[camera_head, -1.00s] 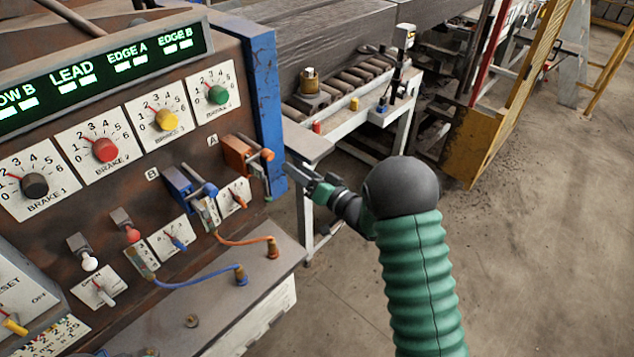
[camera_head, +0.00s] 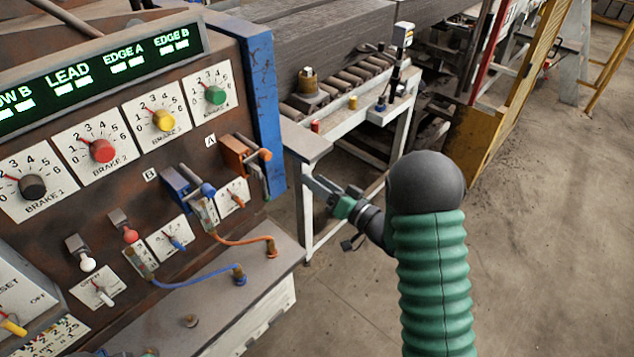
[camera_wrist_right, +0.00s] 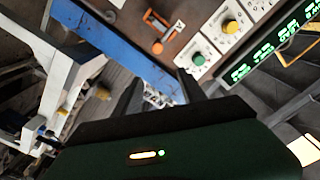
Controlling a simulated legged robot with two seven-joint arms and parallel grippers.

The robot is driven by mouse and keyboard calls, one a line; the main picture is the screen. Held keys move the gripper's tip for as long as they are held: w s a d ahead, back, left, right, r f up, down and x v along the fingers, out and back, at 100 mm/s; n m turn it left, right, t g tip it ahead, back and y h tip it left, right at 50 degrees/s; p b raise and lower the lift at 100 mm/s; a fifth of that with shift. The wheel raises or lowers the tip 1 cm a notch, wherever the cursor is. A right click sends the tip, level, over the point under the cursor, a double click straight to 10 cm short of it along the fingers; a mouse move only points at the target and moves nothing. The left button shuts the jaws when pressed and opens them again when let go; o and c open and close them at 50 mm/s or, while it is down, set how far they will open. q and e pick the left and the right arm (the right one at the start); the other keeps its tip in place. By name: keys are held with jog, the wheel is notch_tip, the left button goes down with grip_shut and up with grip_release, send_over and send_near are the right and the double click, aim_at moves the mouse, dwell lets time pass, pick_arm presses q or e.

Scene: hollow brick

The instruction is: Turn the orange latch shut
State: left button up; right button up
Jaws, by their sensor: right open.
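The orange latch (camera_head: 240,154), marked A, is on the right end of the rusty control panel, with its orange-tipped handle (camera_head: 264,155) sticking out to the right. It also shows in the right wrist view (camera_wrist_right: 157,30), beyond the fingers. My right gripper (camera_head: 311,184) is right of the panel's blue edge, apart from the latch, with its fingers toward the panel. In the right wrist view my right gripper (camera_wrist_right: 160,92) is open, with nothing seen between its fingers. My left gripper is not in view.
A blue latch (camera_head: 178,187), marked B, sits left of the orange one, with orange and blue cables below. The panel's blue side post (camera_head: 266,105) stands beside the orange latch. A white-framed bench (camera_head: 350,120) is behind my right gripper. Floor at right is clear.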

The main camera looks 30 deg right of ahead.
jog(key=shift+d+f, duration=0.1)
jog(key=shift+d, duration=0.05)
jog(key=b+v, duration=0.4)
jog(key=v, duration=1.2)
jog(key=shift+s, duration=0.35)
